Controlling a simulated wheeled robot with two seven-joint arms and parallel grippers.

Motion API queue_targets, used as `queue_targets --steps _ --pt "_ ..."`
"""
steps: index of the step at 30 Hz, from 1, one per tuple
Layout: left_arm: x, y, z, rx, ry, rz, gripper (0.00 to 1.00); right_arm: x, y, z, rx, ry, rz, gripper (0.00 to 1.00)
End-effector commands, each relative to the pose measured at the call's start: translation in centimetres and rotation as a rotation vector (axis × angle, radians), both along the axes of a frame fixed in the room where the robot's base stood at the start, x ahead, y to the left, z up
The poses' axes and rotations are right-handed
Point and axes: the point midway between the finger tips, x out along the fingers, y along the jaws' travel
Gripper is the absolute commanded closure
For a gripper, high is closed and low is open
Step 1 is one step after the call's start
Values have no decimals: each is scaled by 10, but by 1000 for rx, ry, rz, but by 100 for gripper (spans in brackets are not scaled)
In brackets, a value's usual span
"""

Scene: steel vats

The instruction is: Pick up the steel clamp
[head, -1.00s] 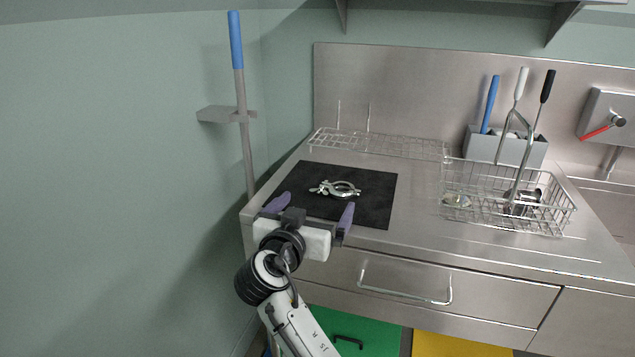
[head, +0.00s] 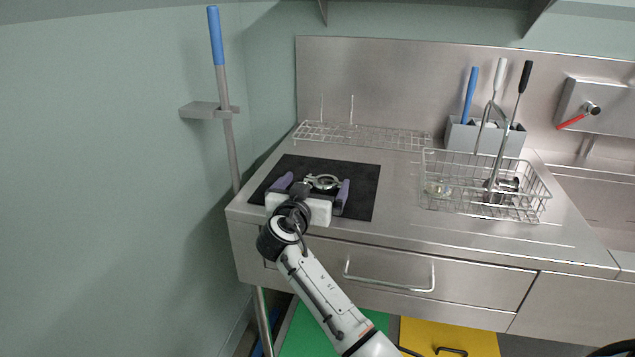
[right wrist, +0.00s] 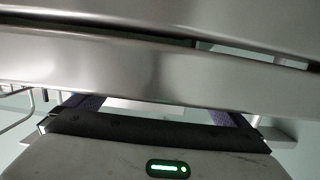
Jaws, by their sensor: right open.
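The steel clamp (head: 324,181), a shiny ring-like piece, lies on the black mat (head: 358,196) on the steel counter. My right gripper (head: 314,186) is over the near part of the mat, open, its purple fingers to the left and right of the clamp in the head view. I cannot tell whether a finger touches it. The gripper body hides the clamp's near side. The right wrist view shows the purple fingers partly, with steel surfaces across them, and no clamp. My left gripper is not in view.
A wire rack (head: 365,136) stands behind the mat. A wire basket (head: 455,192) with utensils is to the right, with a grey holder (head: 465,136) behind it. A blue-handled pole (head: 216,40) stands by the left wall. Counter between mat and basket is clear.

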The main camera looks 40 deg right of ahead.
Motion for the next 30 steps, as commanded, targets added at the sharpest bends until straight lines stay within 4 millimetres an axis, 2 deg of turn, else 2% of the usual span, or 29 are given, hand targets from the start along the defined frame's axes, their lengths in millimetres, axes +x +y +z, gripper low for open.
queue_targets --steps 2,9,10,16,20,30 --pt "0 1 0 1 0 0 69 0 0 0 0 0 0 2" --pt "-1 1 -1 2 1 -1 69 0 0 0 0 0 0 42" --pt "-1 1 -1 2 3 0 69 0 0 1 -1 -2 0 45" --pt "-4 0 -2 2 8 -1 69 0 1 2 -1 -2 0 45" --pt "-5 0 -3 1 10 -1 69 0 1 13 0 -5 -1 45" --pt "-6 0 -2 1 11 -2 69 0 1 79 2 -8 0 45"
